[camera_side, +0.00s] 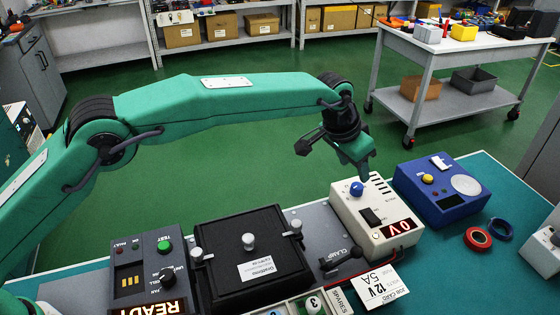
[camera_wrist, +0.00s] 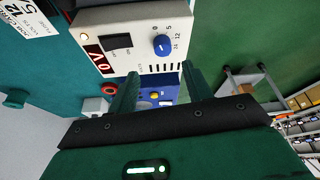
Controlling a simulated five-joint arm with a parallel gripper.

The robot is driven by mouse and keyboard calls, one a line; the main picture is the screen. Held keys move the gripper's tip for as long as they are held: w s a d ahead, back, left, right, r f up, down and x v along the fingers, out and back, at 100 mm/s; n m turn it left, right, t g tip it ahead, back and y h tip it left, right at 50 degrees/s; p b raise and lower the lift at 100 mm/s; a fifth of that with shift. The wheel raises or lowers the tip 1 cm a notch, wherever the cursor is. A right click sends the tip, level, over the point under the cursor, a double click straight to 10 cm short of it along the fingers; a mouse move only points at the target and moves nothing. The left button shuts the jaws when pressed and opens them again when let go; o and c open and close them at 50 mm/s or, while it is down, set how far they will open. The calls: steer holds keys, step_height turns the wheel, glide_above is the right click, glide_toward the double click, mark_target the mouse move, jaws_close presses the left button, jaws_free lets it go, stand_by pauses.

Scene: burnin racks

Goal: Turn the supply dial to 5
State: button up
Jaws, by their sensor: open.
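The supply dial (camera_side: 357,188) is a small blue knob on top of the white supply box (camera_side: 345,209). In the wrist view the dial (camera_wrist: 162,45) has the marks 0, 5, 12 and 24 around it. The box's red display (camera_side: 392,229) reads 0 V. The dial's pointer is too small to read surely. My gripper (camera_side: 361,172) hangs just above the dial, pointing down. In the wrist view its two fingers (camera_wrist: 158,74) are spread apart with nothing between them, and the dial lies beyond the tips, apart from them.
A black switch (camera_side: 371,216) sits beside the dial. A blue box (camera_side: 440,190) stands close on the right. A job card (camera_side: 378,287) reading 12 V 5A lies in front.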

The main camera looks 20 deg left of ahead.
mark_target(358, 186)
steer(key=shift+d+f, duration=0.1)
steer(key=shift+f, duration=0.05)
steer(key=shift+a+x, duration=0.1)
steer(key=shift+x, duration=1.8)
steer(key=shift+a+x, duration=0.15)
steer(key=shift+x, duration=1.7)
steer(key=shift+w, duration=0.15)
steer(key=shift+c, duration=0.4)
steer(key=c, duration=0.9)
